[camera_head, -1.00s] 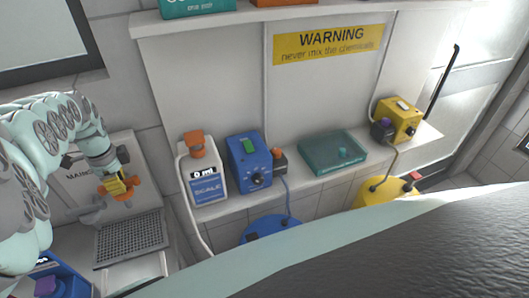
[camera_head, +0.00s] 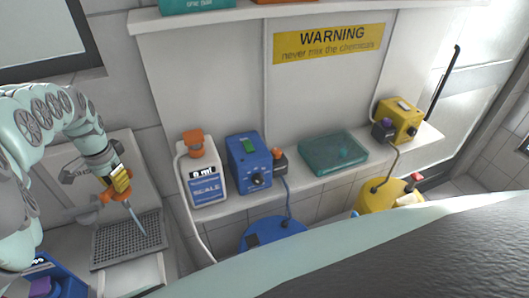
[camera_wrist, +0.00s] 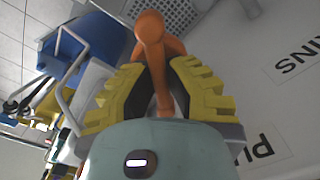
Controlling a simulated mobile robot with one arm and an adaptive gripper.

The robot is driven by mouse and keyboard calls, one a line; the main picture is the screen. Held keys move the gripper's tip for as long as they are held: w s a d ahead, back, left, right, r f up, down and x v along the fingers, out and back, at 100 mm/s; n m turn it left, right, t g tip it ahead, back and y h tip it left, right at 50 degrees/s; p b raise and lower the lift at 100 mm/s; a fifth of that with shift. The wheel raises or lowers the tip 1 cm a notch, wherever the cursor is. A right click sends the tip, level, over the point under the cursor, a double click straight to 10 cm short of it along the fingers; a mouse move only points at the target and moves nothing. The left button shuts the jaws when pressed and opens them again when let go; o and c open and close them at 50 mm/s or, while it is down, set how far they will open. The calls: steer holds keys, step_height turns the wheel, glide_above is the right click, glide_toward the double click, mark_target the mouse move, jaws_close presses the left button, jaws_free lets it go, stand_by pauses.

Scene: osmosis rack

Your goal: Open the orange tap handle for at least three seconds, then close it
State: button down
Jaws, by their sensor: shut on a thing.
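The orange tap handle (camera_wrist: 150,28) shows in the wrist view with its lever running down between my yellow finger pads. My gripper (camera_wrist: 161,75) is shut on this handle. In the head view my gripper (camera_head: 118,182) is at the left, at the tap on the wall, and covers much of the orange handle (camera_head: 107,196). A thin bluish stream of water (camera_head: 136,218) runs down below the tap toward the grey grate (camera_head: 105,253). The tap's body is mostly hidden.
A blue container (camera_head: 60,285) stands at the lower left.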

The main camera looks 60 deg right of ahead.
steer(key=shift+w+a+n, duration=0.1)
steer(key=shift+n, duration=0.6)
steer(key=c, duration=1)
jaws_free()
steer(key=shift+r, duration=5.95)
